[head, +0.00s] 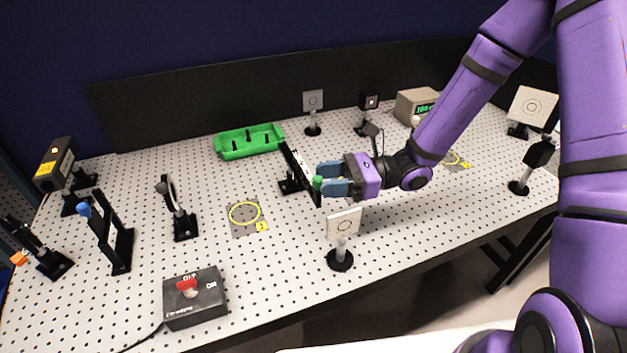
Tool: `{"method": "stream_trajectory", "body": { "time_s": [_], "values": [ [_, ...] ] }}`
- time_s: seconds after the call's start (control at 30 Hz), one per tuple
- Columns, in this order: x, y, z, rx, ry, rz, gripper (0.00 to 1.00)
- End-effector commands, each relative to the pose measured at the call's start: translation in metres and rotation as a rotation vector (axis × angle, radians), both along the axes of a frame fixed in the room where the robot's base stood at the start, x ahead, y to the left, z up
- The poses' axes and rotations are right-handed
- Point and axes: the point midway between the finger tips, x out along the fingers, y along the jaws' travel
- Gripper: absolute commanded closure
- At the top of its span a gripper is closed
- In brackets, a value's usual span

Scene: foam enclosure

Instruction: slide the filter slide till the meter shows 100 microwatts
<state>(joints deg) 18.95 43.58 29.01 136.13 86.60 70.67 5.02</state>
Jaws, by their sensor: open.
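The filter slide (292,162) is a long black holder with a green knob (317,183) at its near end, right of the board's middle. My gripper (331,180) is at that knob, its blue fingers either side of it and open. I cannot tell whether a finger touches the knob. The meter (408,101) is a beige box at the back right. Its green display (425,108) seems to read 100, but it is small and my arm is close to its right side, so the full reading is unclear.
A white target card (345,222) on a post stands just in front of my gripper. Other posts hold a black sensor (370,101) with a red spot and a card (313,101). A green tray (236,146), blue-knobbed holder (122,245) and switch box (205,312) stand left.

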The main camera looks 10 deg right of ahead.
Motion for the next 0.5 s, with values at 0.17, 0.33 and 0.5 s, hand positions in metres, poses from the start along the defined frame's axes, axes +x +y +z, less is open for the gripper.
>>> {"method": "stream_trajectory", "body": {
  "time_s": [0.17,0.33,0.5],
  "values": [
    [0.003,-0.035,0.0,0.0,0.0,-0.003,0.52],
    [0.005,-0.058,0.0,-0.001,0.0,-0.001,0.52],
    [0.005,-0.068,0.0,0.0,0.0,0.002,0.52]
  ]
}}
